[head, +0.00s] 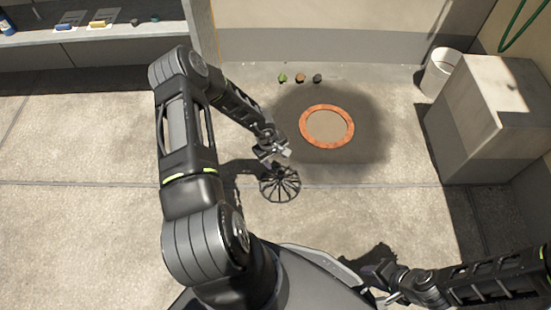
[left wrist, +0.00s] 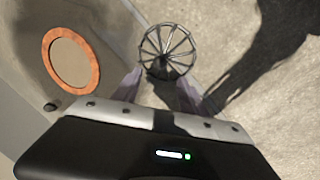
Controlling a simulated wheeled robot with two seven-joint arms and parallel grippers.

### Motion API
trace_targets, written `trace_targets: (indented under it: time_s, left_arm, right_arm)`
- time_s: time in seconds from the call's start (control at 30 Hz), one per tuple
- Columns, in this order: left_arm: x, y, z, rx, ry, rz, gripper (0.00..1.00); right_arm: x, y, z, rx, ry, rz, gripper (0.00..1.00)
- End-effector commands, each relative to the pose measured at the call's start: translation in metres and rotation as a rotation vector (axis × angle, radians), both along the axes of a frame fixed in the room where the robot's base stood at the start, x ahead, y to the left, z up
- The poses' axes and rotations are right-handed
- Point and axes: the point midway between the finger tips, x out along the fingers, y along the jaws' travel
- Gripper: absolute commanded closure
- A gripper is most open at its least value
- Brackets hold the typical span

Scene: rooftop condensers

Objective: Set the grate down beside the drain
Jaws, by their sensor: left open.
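The grate (head: 280,186) is a dark, round, spoked piece on the concrete floor, left of and nearer than the drain. It also shows in the left wrist view (left wrist: 168,48), just beyond the fingertips. The drain (head: 327,126) has an orange-red ring around a tan centre, with a dark damp patch around it; its ring shows at the left of the left wrist view (left wrist: 48,72). My left gripper (head: 277,160) is open above the grate's far edge, its fingers apart (left wrist: 160,88). My right gripper (head: 378,278) is at the lower right, away from the grate; its jaws are unclear.
Several small leaf-like or stone-like lumps (head: 300,78) lie behind the drain. A white bucket (head: 438,73) and a large grey box (head: 492,115) stand at the right. A bench (head: 100,40) with small items is at the back left. The floor at left is clear.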

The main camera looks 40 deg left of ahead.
Motion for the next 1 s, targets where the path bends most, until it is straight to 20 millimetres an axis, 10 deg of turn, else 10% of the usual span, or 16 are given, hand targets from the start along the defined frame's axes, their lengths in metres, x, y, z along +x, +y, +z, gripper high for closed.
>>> trace_targets:
  time_s: [0.47,0.73,1.0]
  left_arm:
    - [-0.006,-0.031,0.002,0.022,0.006,-0.102,0.50]
    - [-0.046,-0.148,0.020,0.073,-0.039,-0.521,0.50]
    - [-0.134,-0.261,0.057,-0.032,-0.123,-0.942,0.50]
  right_arm:
    - [0.000,0.000,0.000,0.000,0.000,0.000,0.64]
    - [0.000,0.000,0.000,0.000,0.000,0.000,0.64]
    - [0.000,0.000,0.000,0.000,0.000,0.000,0.64]
